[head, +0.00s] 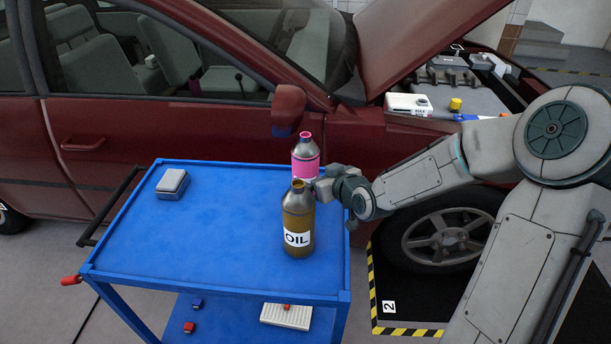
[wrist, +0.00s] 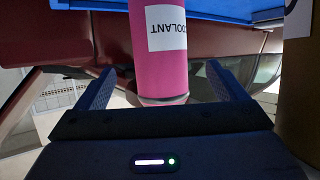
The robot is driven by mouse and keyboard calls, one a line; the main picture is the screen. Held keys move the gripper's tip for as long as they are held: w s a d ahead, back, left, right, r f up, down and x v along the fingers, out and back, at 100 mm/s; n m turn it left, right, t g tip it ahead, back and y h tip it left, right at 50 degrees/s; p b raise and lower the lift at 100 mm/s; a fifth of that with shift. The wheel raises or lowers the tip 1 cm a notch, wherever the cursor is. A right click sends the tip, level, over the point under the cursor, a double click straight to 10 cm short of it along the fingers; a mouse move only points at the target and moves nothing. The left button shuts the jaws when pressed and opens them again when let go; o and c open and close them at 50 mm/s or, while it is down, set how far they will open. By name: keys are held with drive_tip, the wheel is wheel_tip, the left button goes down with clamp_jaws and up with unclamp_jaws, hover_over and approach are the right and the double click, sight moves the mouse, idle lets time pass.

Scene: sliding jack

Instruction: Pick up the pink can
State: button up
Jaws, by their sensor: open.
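The pink can (head: 305,163) stands upright at the right rear of the blue cart's top. It has a grey shoulder and a pink neck, and its lower part is partly hidden behind the oil bottle and my gripper. In the wrist view, the pink can (wrist: 158,75) shows a white COOLANT label, upside down. My gripper (wrist: 160,80) is open, with one dark finger on each side of the can and gaps visible beside it. In the head view, my gripper (head: 322,188) is beside the can, its fingers mostly hidden.
A brown oil bottle (head: 298,222) stands close in front of the pink can and shows at the wrist view's right edge (wrist: 302,90). A grey box (head: 173,184) lies at the cart's (head: 210,235) left. The red car (head: 230,130) is close behind.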

sight(306, 174)
wheel_tip(306, 174, down, 2)
drive_tip(key=shift+x, duration=3.8)
drive_tip(key=shift+f, duration=0.1)
drive_tip(key=c, duration=1.6)
